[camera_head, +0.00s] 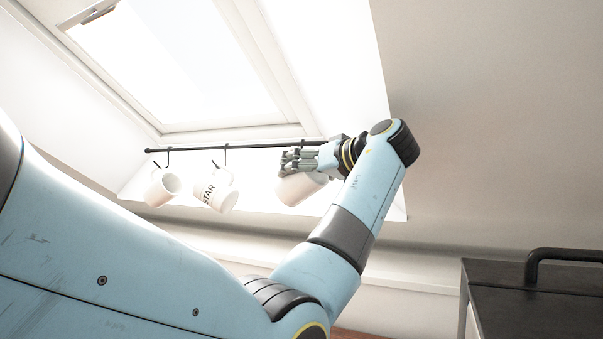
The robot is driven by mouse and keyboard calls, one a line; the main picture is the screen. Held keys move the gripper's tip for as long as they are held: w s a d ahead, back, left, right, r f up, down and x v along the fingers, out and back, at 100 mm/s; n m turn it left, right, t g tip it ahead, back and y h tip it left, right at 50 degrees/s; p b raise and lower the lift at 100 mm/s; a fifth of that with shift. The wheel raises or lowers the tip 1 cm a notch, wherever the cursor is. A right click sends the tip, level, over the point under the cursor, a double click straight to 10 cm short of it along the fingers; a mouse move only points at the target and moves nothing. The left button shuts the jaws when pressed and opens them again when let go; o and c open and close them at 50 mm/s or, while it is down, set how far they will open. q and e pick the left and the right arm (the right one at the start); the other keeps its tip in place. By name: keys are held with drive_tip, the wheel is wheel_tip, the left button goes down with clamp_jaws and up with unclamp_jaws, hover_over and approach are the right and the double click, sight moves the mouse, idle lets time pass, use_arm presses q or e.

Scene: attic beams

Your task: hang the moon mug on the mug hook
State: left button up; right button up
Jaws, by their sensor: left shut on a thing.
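My left gripper (298,162) is shut on a white mug, taken as the moon mug (303,188), just below the right part of the dark rail. No print shows on this mug, and the fingers cover its upper part. The mug is tilted. The dark rail (245,146) runs below the skylight, with black hooks on it. The hook (226,153) above the STAR mug shows clearly. Any hook behind my left gripper is hidden, so I cannot tell whether the held mug touches one. My right gripper is out of view.
A white mug marked STAR (215,191) and another white mug (162,187) hang from the rail to the left of my gripper. A dark cabinet (530,300) with a black handle stands at the lower right. The sloped wall at right is bare.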

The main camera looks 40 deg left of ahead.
use_arm(q)
drive_tip(key=shift+w+a+f+b, duration=0.15)
drive_tip(key=shift+w+f+b, duration=0.1)
drive_tip(key=shift+f+b, duration=0.15)
drive_tip(key=shift+w+a+f+b, duration=0.2)
drive_tip(key=shift+f+b, duration=0.1)
drive_tip(key=shift+f, duration=0.15)
idle(0.3)
drive_tip(key=shift+w+a+f+b, duration=0.2)
drive_tip(key=shift+w+f+b, duration=0.15)
drive_tip(key=shift+f+b, duration=0.2)
drive_tip(key=o, duration=1.6)
drive_tip(key=shift+d, duration=0.1)
drive_tip(key=v, duration=1.2)
